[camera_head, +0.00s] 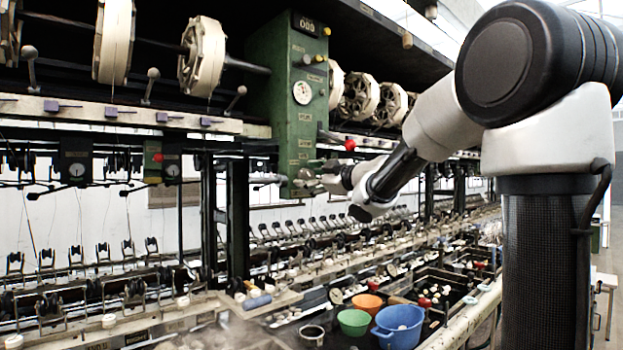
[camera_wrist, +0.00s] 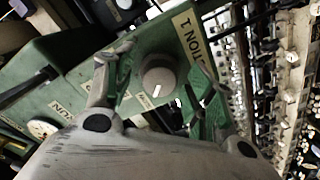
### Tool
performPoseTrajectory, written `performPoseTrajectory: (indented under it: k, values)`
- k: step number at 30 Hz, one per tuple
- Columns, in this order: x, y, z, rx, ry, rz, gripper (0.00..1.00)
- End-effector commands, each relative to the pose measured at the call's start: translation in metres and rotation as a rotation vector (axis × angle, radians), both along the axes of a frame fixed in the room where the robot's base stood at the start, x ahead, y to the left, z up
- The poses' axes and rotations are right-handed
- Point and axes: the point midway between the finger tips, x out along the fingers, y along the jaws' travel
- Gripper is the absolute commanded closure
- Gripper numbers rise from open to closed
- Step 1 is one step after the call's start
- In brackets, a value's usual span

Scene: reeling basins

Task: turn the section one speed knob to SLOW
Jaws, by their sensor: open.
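The section one speed knob (camera_wrist: 158,76) is a round grey knob with a white pointer mark, on the green machine column (camera_wrist: 75,65). A label ending in "ION 1" (camera_wrist: 190,38) is beside it in the wrist view. My gripper (camera_wrist: 154,84) is open, with one finger on each side of the knob; I cannot tell whether either finger touches it. In the head view my gripper (camera_head: 322,178) is at the lower part of the green column (camera_head: 262,95), and the knob there is mostly hidden by it. No SLOW marking is readable.
A red-balled lever (camera_head: 349,145) sticks out just above my gripper in the head view. A round dial (camera_head: 303,92) is higher on the column. White reels (camera_head: 203,55) flank it. Blue (camera_head: 397,326) and green (camera_head: 353,321) bowls sit below among crowded basins.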

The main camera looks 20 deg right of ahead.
Motion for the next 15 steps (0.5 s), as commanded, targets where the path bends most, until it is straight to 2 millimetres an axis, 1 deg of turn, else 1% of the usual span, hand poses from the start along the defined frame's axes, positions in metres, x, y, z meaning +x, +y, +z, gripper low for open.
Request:
performPoseTrajectory:
  k: [2,5,12,15]
  values:
    - [-0.006,-0.004,0.001,0.000,-0.001,-0.002,0.45]
    - [-0.021,-0.010,0.001,0.000,-0.002,-0.003,0.45]
    - [-0.071,-0.031,0.001,-0.001,-0.003,-0.005,0.45]
    - [-0.088,-0.038,0.000,-0.001,-0.002,-0.004,0.45]
